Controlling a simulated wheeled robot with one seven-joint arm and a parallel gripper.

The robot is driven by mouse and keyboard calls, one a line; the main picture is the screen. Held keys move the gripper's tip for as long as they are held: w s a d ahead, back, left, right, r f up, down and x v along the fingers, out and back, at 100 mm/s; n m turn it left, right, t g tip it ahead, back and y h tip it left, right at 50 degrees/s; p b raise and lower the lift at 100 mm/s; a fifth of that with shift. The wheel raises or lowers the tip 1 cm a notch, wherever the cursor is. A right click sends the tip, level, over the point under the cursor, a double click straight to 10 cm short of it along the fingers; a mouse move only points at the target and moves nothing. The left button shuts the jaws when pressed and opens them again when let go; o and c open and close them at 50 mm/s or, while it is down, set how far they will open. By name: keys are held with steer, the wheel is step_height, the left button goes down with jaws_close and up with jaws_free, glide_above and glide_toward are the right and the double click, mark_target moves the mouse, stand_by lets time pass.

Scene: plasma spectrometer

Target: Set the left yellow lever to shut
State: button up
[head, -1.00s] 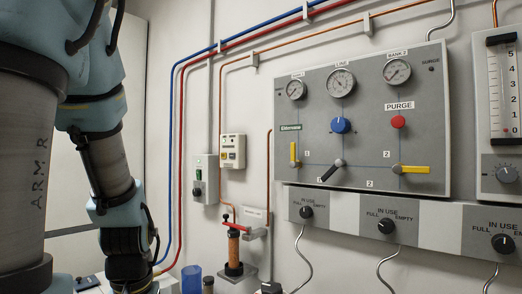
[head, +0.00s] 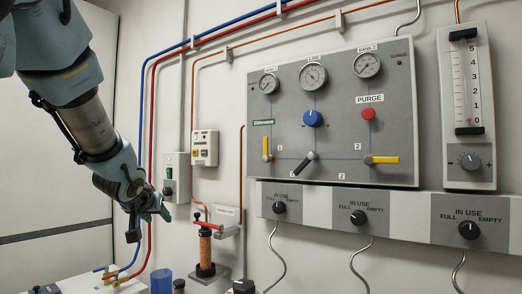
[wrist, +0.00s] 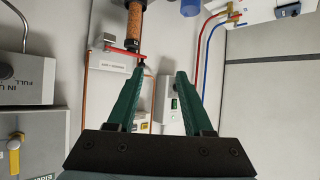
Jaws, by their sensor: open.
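The left yellow lever (head: 266,146) stands upright on the left side of the grey gauge panel (head: 400,110). It points up from its pivot, below a small green label. My gripper (head: 164,214) is well to the left of the panel and lower than the lever, touching neither. In the wrist view my gripper (wrist: 161,73) has two green fingers spread apart with nothing between them.
A second yellow lever (head: 385,160) lies horizontal at the right. A black lever (head: 303,165) slants between them. A red-handled valve on a copper-coloured column (head: 205,245) and a switch box (head: 176,178) are near my gripper. Open space lies before the panel.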

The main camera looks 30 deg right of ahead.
steer(key=d+r+m+t+h+b, duration=0.15)
steer(key=d+r+m+h, duration=0.35)
steer(key=d+r, duration=0.65)
steer(key=m+g+h+b, duration=0.1)
steer(key=m+g+h, duration=0.25)
steer(key=h, duration=0.35)
glide_toward(265, 143)
steer(key=shift+n, duration=0.25)
steer(key=x, duration=0.8)
steer(key=shift+w+d+r+p, duration=0.1)
steer(key=shift+p, duration=0.2)
steer(key=shift+c, duration=0.2)
jaws_close()
